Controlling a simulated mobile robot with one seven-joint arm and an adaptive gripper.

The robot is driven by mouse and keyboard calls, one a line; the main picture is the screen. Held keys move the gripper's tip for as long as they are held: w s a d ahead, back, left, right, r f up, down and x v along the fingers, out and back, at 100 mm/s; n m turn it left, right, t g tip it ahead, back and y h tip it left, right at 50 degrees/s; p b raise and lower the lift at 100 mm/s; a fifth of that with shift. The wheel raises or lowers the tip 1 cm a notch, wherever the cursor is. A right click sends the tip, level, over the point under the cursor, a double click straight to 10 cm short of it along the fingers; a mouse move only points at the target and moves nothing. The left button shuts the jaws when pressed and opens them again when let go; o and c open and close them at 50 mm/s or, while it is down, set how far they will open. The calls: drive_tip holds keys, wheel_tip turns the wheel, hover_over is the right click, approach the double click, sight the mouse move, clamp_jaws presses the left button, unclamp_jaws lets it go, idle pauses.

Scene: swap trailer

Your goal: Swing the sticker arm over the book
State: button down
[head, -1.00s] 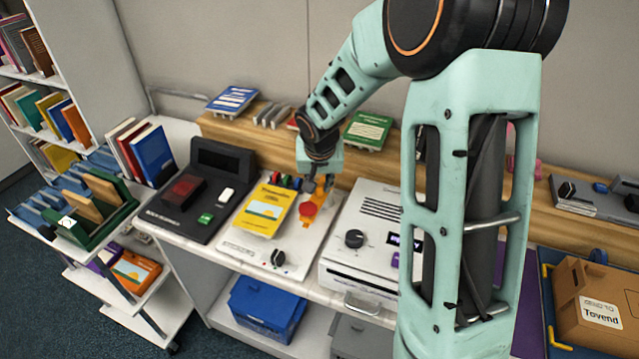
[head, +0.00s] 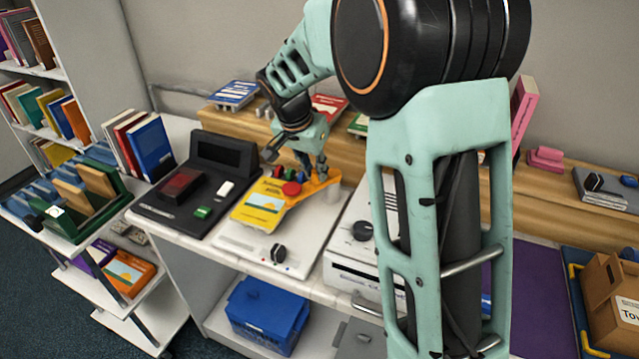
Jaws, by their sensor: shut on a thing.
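The yellow book (head: 262,207) lies on the white machine plate (head: 270,242) with its blue and orange picture facing up. The orange sticker arm (head: 312,186) reaches left from a light post (head: 333,190) at the plate's right. Its red round head (head: 291,188) shows over or beside the book's upper right corner; the exact overlap is hard to tell. My gripper (head: 318,165) comes down from behind and is shut on the sticker arm; its fingertips are small and the contact is partly hidden.
A black device (head: 188,195) stands left of the plate and a white machine with a black knob (head: 363,231) stands right. A wooden ledge (head: 352,150) runs behind. My arm hides much of the right side. A blue bin (head: 266,315) sits below.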

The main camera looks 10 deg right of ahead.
drive_tip(key=m, duration=0.1)
drive_tip(key=w+m, duration=0.1)
drive_tip(key=shift+w+a+m+g+h, duration=0.2)
drive_tip(key=shift+a+m+g+h, duration=0.2)
drive_tip(key=shift+w+a+m+g, duration=0.1)
drive_tip(key=shift+w+m+g, duration=0.2)
drive_tip(key=shift+m, duration=0.45)
drive_tip(key=shift+w+m+g, duration=0.2)
drive_tip(key=shift+w+m, duration=0.2)
drive_tip(key=shift+m, duration=0.35)
drive_tip(key=shift+h, duration=0.3)
drive_tip(key=c, duration=1.7)
unclamp_jaws()
drive_tip(key=shift+c, duration=0.2)
drive_tip(key=v, duration=1.2)
